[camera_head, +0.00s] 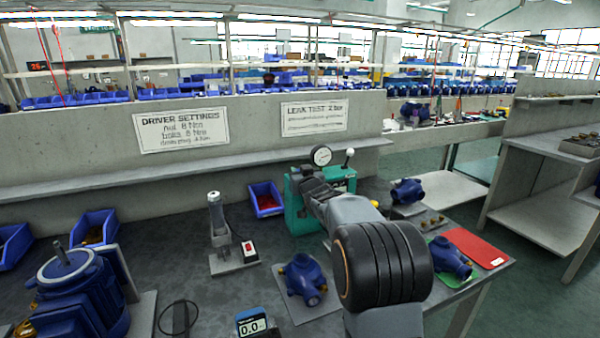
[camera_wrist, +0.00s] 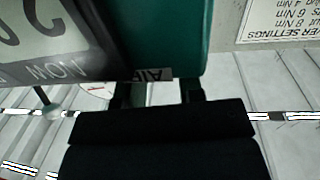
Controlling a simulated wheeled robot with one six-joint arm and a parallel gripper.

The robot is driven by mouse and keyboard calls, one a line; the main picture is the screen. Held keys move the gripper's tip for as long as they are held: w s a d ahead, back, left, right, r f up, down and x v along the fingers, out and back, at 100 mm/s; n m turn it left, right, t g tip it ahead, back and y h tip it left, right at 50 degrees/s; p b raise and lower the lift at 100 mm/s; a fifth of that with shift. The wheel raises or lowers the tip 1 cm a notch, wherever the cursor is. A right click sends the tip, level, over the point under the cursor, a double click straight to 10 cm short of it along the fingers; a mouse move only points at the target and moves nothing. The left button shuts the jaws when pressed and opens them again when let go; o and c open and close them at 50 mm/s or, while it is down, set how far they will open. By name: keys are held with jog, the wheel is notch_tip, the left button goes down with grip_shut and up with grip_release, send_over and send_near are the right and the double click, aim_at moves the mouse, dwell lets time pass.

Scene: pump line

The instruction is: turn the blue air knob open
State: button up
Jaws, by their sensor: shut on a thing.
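The teal leak-test unit (camera_head: 298,212) stands on the bench in the head view, with a round gauge (camera_head: 321,155) on top. My gripper (camera_head: 308,183) reaches its front. In the wrist view the teal housing (camera_wrist: 188,40) fills the upper middle, with an AIR label (camera_wrist: 152,74) shown upside down. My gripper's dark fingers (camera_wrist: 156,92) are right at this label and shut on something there. The blue air knob itself is hidden by my gripper in both views, so its turn angle cannot be seen.
A white-knobbed lever (camera_head: 349,153) rises at the unit's right. Blue pump housings (camera_head: 304,279) and (camera_head: 450,258) lie nearby, the second by a red mat (camera_head: 474,249). A stand (camera_head: 219,235) and a blue bin (camera_head: 266,199) are left. A large motor (camera_head: 80,290) sits front left.

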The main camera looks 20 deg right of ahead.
jog(key=shift+d+r+n+y+p, duration=0.25)
jog(key=shift+r+p, duration=0.3)
jog(key=shift+p, duration=0.4)
jog(key=n+y+p, duration=0.2)
jog(key=y+p, duration=0.1)
jog(key=p, duration=0.2)
jog(key=shift+d+f+n+y+p, duration=0.15)
jog(key=shift+n+y+p, duration=0.4)
jog(key=shift+y+p, duration=0.45)
jog(key=shift+f+n+g+y+p, duration=0.3)
jog(key=shift+n+y+p, duration=0.1)
jog(key=shift+y+p, duration=0.25)
jog(key=o, duration=0.9)
jog(key=shift+f, duration=0.1)
jog(key=v, duration=1.3)
jog(key=shift+s, duration=0.35)
